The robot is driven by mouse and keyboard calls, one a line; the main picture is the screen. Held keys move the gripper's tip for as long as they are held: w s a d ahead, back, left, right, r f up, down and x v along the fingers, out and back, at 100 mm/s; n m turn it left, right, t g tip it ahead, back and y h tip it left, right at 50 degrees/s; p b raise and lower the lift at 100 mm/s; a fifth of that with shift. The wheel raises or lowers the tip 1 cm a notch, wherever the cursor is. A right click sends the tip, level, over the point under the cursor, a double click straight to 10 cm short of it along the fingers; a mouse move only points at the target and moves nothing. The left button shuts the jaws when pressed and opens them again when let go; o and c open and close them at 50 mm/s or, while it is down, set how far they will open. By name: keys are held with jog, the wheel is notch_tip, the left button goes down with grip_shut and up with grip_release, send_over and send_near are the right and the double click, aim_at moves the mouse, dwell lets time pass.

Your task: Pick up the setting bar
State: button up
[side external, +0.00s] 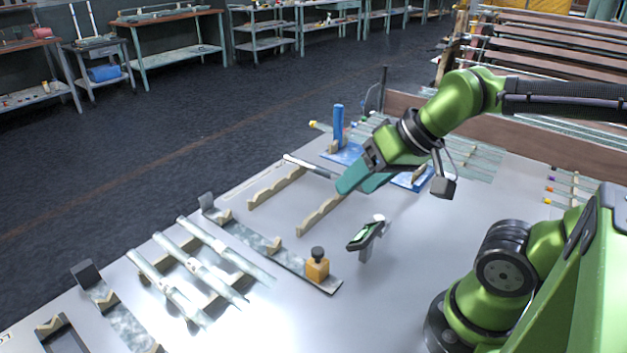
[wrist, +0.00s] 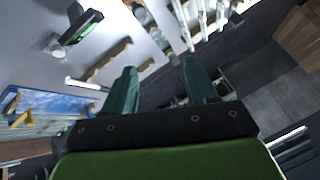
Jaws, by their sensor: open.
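A slim bar (side external: 308,165), white at one end and dark towards the other, lies across the far ends of two notched wooden rests; I take it to be the setting bar. Its dark end runs close to my gripper in the side view. It also appears as a pale rod (wrist: 88,83) left of my fingers in the wrist view, partly hidden by the left finger. My gripper (side external: 352,184) has teal fingers, which are open in the wrist view (wrist: 158,70) with nothing between them. It is above the table, right of the bar in the side view.
Notched wooden rests (side external: 275,187) stand on the pale table (side external: 400,275). Several glass tubes (side external: 200,268) lie at the left front. An orange bottle (side external: 317,266) and a small stand with a green-topped device (side external: 366,236) are nearer. A blue post (side external: 338,125) rises behind.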

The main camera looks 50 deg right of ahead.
jog(key=shift+d, duration=0.1)
jog(key=m+g+h, duration=0.2)
jog(key=m+g, duration=0.1)
jog(key=m, duration=2.9)
send_over(327, 170)
jog(key=s, duration=0.2)
jog(key=f, duration=1.6)
jog(key=shift+w+d+f, duration=0.2)
jog(key=shift+d+f, duration=0.1)
jog(key=shift+d, duration=0.05)
jog(key=shift+a+x, duration=0.15)
jog(key=shift+x, duration=1.2)
jog(key=shift+a+x, duration=0.15)
jog(key=shift+x, duration=1.15)
